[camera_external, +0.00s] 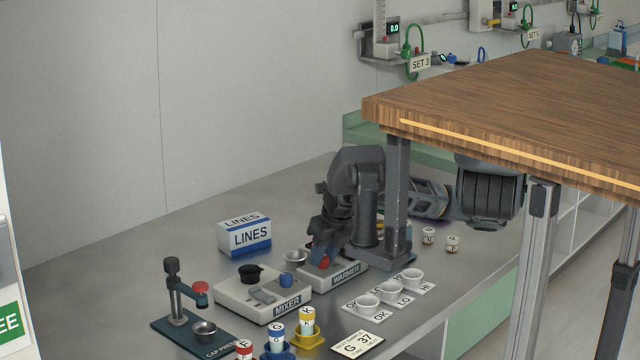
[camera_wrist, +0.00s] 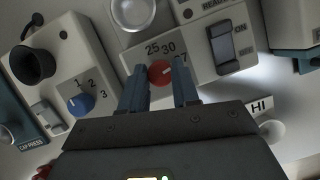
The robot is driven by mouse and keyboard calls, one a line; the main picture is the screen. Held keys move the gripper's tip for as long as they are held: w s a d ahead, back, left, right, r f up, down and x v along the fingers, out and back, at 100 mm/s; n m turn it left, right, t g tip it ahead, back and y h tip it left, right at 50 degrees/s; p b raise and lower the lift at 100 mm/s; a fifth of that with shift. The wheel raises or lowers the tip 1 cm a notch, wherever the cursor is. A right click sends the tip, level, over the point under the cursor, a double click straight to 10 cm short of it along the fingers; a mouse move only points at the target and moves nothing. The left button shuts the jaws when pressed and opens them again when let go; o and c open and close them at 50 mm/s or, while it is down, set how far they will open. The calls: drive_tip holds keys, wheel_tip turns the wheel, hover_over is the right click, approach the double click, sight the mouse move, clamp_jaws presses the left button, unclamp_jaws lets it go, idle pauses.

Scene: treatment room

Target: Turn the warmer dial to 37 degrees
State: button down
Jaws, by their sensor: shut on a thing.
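The warmer (camera_external: 333,275) is a pale box with a name plate on the counter. The dial's setting is too small to read surely. My gripper (camera_wrist: 159,82) has its two blue fingers on either side of the dial, shut on it. In the external view my gripper (camera_external: 324,250) reaches down over the warmer, and the red dial (camera_external: 324,263) shows at its tips.
The mixer (camera_external: 262,298) with a blue knob stands left of the warmer. White cups (camera_external: 366,304) stand on labelled mats in front. A card (camera_external: 360,344) reads G 37. A wooden tabletop (camera_external: 520,110) overhangs at right. An ON/OFF switch (camera_wrist: 224,45) sits right of the dial.

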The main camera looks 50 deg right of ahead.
idle(0.3)
drive_tip(key=c, duration=0.8)
unclamp_jaws()
drive_tip(key=shift+c, duration=0.2)
drive_tip(key=v, duration=0.7)
drive_tip(key=shift+r+p, duration=0.3)
drive_tip(key=shift+r, duration=0.05)
drive_tip(key=shift+s+a, duration=0.15)
